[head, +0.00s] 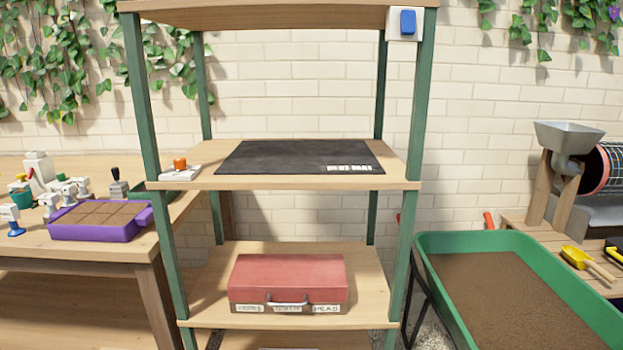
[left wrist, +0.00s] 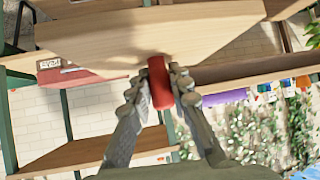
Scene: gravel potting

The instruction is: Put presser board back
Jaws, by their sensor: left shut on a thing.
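In the left wrist view my left gripper (left wrist: 160,95) is shut on a red cylindrical handle (left wrist: 158,80). The handle meets a broad pale wooden board (left wrist: 150,38), which looks like the presser board and fills much of the upper picture. Neither gripper shows in the head view, and my right gripper is in no view.
A green-posted shelf (head: 190,183) holds a black mat (head: 290,157) and an orange-knobbed item (head: 180,168); a red case (head: 288,280) is below. A purple tray (head: 100,233) is on the left table. A green trough (head: 425,243) of soil stands at right.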

